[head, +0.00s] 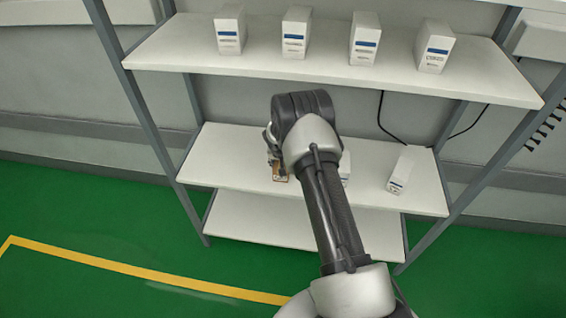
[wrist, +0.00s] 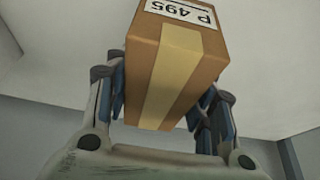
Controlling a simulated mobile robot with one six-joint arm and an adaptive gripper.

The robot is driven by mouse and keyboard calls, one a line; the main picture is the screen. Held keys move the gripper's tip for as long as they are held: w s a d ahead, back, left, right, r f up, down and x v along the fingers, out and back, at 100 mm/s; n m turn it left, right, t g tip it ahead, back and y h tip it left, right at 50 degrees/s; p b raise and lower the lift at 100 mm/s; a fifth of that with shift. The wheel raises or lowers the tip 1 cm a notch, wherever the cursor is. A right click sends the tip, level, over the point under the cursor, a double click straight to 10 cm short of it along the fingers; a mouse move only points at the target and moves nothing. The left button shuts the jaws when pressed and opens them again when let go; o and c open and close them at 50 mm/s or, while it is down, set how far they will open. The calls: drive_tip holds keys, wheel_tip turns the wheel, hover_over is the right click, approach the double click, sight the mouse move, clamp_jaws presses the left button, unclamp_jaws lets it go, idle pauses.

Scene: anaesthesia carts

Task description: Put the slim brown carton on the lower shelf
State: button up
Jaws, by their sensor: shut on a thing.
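The slim brown carton (head: 280,172) shows as a small patch below my gripper (head: 274,152) in the head view, in front of the middle shelf's white board (head: 235,177). My arm hides much of the gripper. In the wrist view the carton (wrist: 200,62) has a tan tape strip and a white label reading "P 495". My gripper's fingers (wrist: 165,95) are shut on its two sides. I cannot tell whether the carton touches the shelf board. The bottom shelf board (head: 250,217) looks bare where it shows.
A white carton (head: 401,172) stands at the right of the middle shelf; another (head: 345,167) is mostly hidden behind my arm. Several white cartons (head: 295,33) stand on the upper shelf (head: 190,52), above my arm. Grey posts (head: 150,130) frame the rack. A black cable (head: 383,120) hangs behind.

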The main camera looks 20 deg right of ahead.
drive_tip(key=shift+f, duration=0.15)
drive_tip(key=o, duration=1.1)
